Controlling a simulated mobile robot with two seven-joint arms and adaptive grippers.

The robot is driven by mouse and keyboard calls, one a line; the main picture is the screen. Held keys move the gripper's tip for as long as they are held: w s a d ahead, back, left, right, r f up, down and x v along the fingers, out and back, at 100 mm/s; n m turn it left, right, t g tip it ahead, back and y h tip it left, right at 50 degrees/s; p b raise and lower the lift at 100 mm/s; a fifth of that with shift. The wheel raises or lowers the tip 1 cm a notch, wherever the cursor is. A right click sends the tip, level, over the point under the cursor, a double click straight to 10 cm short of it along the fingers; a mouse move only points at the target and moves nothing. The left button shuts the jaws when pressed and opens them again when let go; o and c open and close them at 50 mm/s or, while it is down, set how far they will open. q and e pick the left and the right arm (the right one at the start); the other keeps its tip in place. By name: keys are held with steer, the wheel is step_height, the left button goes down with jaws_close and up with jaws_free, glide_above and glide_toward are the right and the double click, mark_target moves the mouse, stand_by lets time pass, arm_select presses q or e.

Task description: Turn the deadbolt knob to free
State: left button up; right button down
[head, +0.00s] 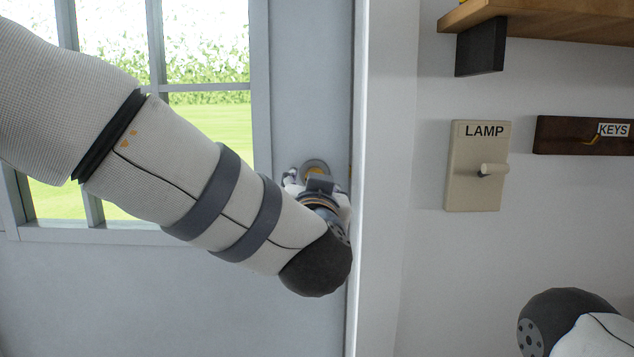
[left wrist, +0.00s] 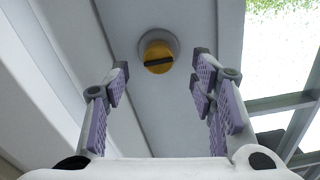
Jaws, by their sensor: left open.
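The deadbolt knob (left wrist: 158,51) is a yellow-orange disc with a dark bar across it, on a round grey plate fixed to the grey door. In the left wrist view the bar lies nearly level, slightly higher at its right end. In the head view the knob (head: 314,169) is partly hidden behind my left gripper (head: 316,183). In the left wrist view my left gripper (left wrist: 160,75) is open, with its padded fingers apart and the knob beyond and between their tips. No contact with the knob shows. My right gripper is out of view.
The door (head: 310,60) has a window (head: 165,60) at left. A white frame edge (head: 361,120) runs just right of the knob. On the right wall are a LAMP switch (head: 477,190), a KEYS board (head: 560,136) and a wooden shelf (head: 570,20). Part of my right arm shows at lower right.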

arm_select(q)
steer(key=w, duration=0.4)
steer(key=shift+w, duration=0.4)
steer(key=c, duration=1.1)
steer(key=shift+c, duration=0.2)
steer(key=shift+d+n, duration=0.1)
steer(key=shift+n, duration=0.2)
steer(key=n, duration=1.7)
steer(key=shift+d, duration=0.1)
steer(key=shift+n, duration=0.3)
